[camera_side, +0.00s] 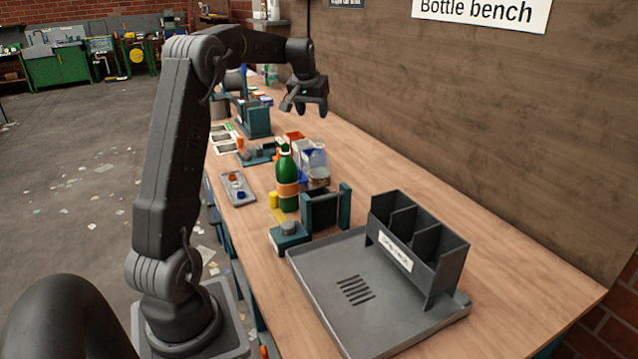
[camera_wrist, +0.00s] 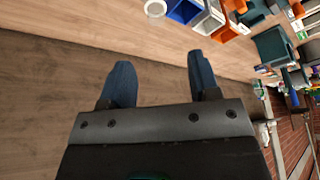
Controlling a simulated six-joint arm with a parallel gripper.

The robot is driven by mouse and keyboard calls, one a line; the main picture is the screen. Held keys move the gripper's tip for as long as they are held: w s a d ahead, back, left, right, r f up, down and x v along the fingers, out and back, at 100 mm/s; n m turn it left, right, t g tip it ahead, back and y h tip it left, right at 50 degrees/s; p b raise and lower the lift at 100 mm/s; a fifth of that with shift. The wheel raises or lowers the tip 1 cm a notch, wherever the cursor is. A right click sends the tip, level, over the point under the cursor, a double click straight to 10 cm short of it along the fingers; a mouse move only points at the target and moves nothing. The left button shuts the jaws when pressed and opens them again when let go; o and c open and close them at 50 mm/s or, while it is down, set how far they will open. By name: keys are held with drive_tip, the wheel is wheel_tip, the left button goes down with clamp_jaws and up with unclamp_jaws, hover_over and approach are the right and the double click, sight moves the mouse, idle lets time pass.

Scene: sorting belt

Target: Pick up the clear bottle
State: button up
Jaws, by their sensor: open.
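My gripper (camera_side: 305,108) is raised above the bench, beyond and above the bottles in the side view, with its jaws apart and nothing between them. In the wrist view my gripper (camera_wrist: 160,80) shows two dark blue fingers spread over bare wood. A see-through, pale container (camera_side: 316,157), perhaps the clear bottle, stands behind a green bottle (camera_side: 287,180) in the side view. It is partly hidden and its shape is hard to tell. No clear bottle can be made out in the wrist view.
A grey tray (camera_side: 316,270) with a divided rack (camera_side: 418,245) stands at the front. A dark teal holder (camera_side: 321,208) is beside the green bottle. Blue (camera_wrist: 184,10) and orange (camera_wrist: 226,30) bins show at the wrist view's top. Wood along the wall is clear.

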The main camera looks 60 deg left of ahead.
sight(319, 139)
drive_tip(key=x, duration=0.6)
drive_tip(key=shift+f, duration=0.2)
drive_tip(key=shift+d+x, duration=0.15)
drive_tip(key=shift+x, duration=1.2)
drive_tip(key=shift+d+x, duration=0.2)
drive_tip(key=shift+x, duration=1.1)
drive_tip(key=shift+c, duration=0.3)
clamp_jaws()
